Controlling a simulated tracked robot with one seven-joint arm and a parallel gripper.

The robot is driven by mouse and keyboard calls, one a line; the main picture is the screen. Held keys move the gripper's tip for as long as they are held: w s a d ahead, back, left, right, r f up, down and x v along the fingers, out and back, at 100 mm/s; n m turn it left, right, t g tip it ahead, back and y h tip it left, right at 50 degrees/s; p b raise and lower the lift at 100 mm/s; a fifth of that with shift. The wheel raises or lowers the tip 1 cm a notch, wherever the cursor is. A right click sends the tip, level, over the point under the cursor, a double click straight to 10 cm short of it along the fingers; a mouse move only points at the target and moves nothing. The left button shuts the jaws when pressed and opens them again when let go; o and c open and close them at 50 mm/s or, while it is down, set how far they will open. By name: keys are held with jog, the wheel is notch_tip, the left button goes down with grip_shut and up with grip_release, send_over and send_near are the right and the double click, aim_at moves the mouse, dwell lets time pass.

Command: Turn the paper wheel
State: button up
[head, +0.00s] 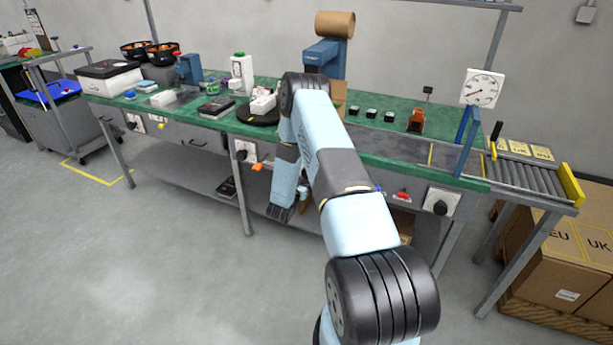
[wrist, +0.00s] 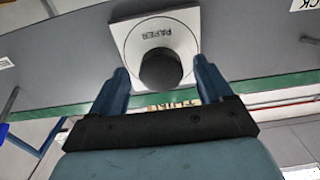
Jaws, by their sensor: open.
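In the wrist view the paper wheel (wrist: 160,68) is a round black knob on a square white plate (wrist: 137,32) marked PAPER, whose lettering appears upside down. My gripper (wrist: 160,66) is open, with one blue finger on each side of the knob. A gap shows between each finger and the knob, so it is not gripped. How deep the fingers reach along the knob is hard to tell. In the head view my arm bends down in front of the bench, and my fingers and the paper wheel cannot be made out there.
Similar black knobs on white plates, left (head: 245,150) and right (head: 440,207), sit on the grey bench front. The green bench top (head: 390,150) carries several items. A roller conveyor (head: 530,166) and cartons (head: 560,250) stand at right. The floor at left (head: 120,260) is clear.

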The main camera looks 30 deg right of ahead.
jog(key=shift+x, duration=1.4)
jog(key=c, duration=1)
